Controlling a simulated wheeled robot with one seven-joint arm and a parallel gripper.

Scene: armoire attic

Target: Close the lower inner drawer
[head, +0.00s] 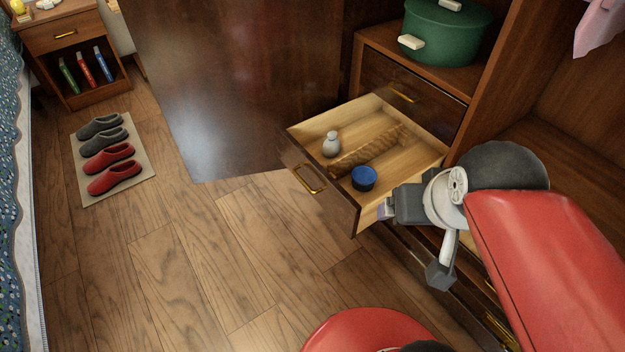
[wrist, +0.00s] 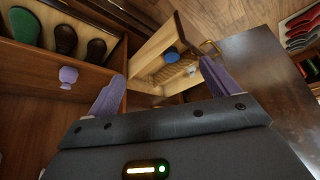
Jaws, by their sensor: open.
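The lower inner drawer (head: 336,206) is pulled well out of the wooden armoire in the head view. Its brass handle (head: 310,180) is on the front panel. Inside lie a small pale bottle (head: 331,144), a long brown patterned roll (head: 368,151) and a round blue container (head: 364,178). My gripper (head: 385,208) is beside the drawer's near right side, behind its front panel; I cannot tell if they touch. In the wrist view my gripper's purple fingers (wrist: 161,67) are spread and empty, with the drawer (wrist: 150,50) beyond them.
The upper inner drawer (head: 420,100) is shut, with a green pot (head: 447,32) on top. A large dark door panel (head: 240,80) stands left of the drawer. Wooden floor (head: 190,250) in front is clear. Slippers on a mat (head: 138,186) lie far left.

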